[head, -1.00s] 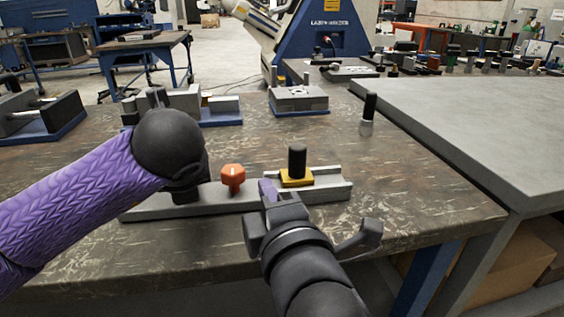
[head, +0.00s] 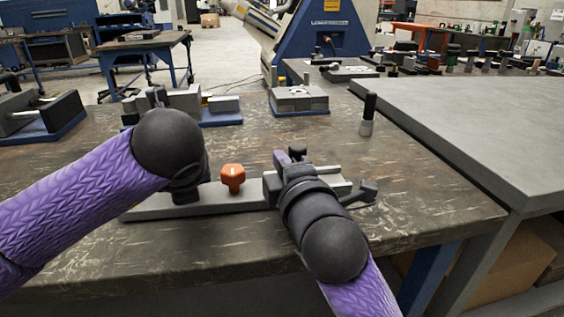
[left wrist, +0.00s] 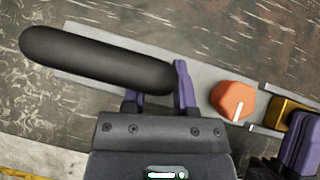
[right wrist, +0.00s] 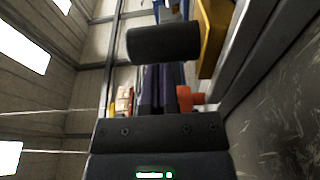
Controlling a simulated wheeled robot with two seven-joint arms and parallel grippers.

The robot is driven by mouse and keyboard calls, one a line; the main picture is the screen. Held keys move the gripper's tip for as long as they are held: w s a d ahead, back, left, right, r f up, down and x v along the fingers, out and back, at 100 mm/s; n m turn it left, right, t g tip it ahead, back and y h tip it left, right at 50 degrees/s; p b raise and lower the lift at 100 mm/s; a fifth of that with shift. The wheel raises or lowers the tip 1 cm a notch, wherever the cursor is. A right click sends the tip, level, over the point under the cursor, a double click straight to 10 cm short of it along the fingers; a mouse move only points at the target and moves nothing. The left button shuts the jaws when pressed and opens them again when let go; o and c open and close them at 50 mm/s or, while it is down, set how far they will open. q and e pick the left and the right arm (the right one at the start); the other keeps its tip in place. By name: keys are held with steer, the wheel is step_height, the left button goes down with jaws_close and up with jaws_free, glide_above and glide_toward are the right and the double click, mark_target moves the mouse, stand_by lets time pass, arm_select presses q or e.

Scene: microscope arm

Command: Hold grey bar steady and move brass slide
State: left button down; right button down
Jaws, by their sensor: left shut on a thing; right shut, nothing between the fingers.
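The grey bar (head: 215,200) lies along the table's front part, with an orange knob (head: 232,177) on its middle. My left gripper (left wrist: 158,92) is shut at the bar's left part, beside a long black handle (left wrist: 95,58); what lies between its fingers is partly hidden. The brass slide (right wrist: 212,35) sits on the bar's right part, hidden by my right arm in the head view; it also shows in the left wrist view (left wrist: 280,112). Its black knob (head: 298,150) shows just beyond my right gripper (head: 283,160). That gripper is shut and empty, close left of the knob; contact is unclear.
A small black-topped post (head: 368,115) stands on the table (head: 420,200) at right. Grey fixtures on blue bases (head: 298,101) stand along the back. A higher grey table (head: 480,125) adjoins on the right. The table between bar and fixtures is clear.

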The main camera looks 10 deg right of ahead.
arm_select(q)
steer(key=shift+r, duration=0.1)
arm_select(e)
steer(key=d, duration=0.6)
steer(key=shift+d, duration=0.1)
arm_select(q)
steer(key=shift+a, duration=0.15)
arm_select(e)
steer(key=s, duration=0.4)
steer(key=s+d, duration=0.1)
steer(key=s, duration=0.2)
steer(key=shift+s, duration=0.25)
steer(key=shift+a, duration=0.1)
